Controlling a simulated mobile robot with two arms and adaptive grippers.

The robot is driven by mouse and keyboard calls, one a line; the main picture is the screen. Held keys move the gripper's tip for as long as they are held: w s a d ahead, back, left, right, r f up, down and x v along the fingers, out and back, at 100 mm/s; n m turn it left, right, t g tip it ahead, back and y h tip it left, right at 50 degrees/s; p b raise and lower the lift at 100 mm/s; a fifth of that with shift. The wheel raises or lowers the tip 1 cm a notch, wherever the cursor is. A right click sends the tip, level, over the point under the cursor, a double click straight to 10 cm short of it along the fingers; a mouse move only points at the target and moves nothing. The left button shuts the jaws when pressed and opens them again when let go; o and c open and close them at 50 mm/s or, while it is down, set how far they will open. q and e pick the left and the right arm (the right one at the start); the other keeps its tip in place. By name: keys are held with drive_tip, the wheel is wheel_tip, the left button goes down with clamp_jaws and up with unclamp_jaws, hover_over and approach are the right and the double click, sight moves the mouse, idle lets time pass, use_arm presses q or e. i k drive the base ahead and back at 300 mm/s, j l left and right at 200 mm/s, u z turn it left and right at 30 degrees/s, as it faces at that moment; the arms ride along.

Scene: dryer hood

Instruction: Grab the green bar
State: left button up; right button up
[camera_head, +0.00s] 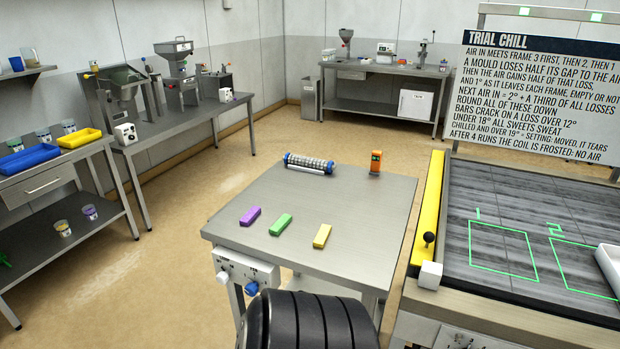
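The green bar (281,224) lies flat on the grey metal table (345,203) in the middle of the head view. A purple bar (250,216) lies just to its left, and a yellow bar (322,236) lies to its right with a wider gap. The three bars are apart from each other and nothing touches the green one. Neither of my grippers shows in this view. A black ribbed part of my own body seems to show at the bottom middle, in front of the table.
A ribbed roller (308,163) and an orange device (376,162) stand at the table's back. A control box (245,268) with knobs is on its front. A yellow-edged bench (427,220) with a black lever ball is at the right. A sign board (540,95) stands behind.

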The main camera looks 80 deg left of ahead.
sight(284, 221)
drive_tip(key=u, duration=2.9)
